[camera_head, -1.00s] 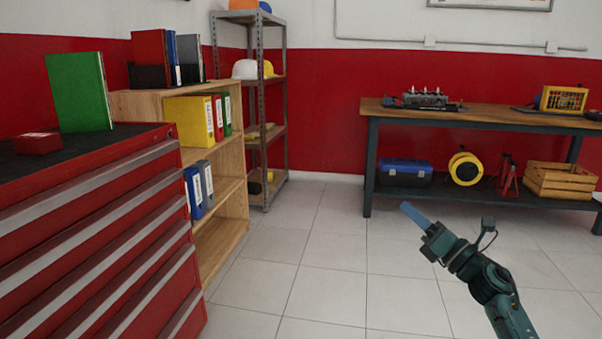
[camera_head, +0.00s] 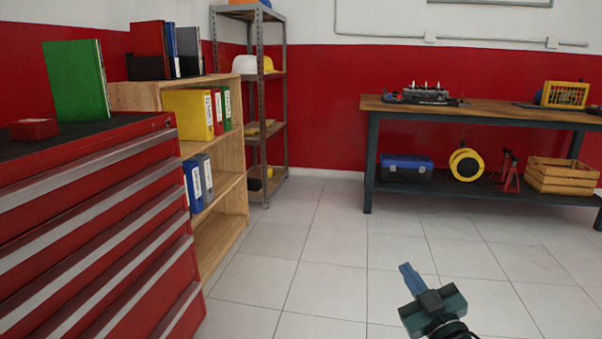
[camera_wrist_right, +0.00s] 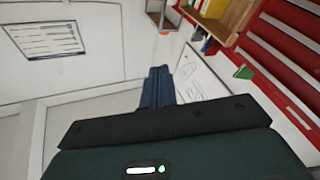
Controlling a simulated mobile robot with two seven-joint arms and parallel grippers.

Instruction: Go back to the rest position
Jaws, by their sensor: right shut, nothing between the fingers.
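My right gripper (camera_head: 411,279) is low in the head view, right of centre, above the tiled floor. Its blue fingers are together with nothing between them, and they point up and a little left in the picture. In the right wrist view the shut fingers (camera_wrist_right: 158,88) stick out beyond the dark gripper body, with the room tilted behind them. My left gripper and arm are not in view.
A red drawer cabinet (camera_head: 95,225) stands at the left, with a green binder (camera_head: 76,80) on top. Beside it is a wooden bookcase (camera_head: 222,235) with binders. A workbench (camera_head: 480,114) stands at the back right. The floor (camera_head: 325,260) between is clear.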

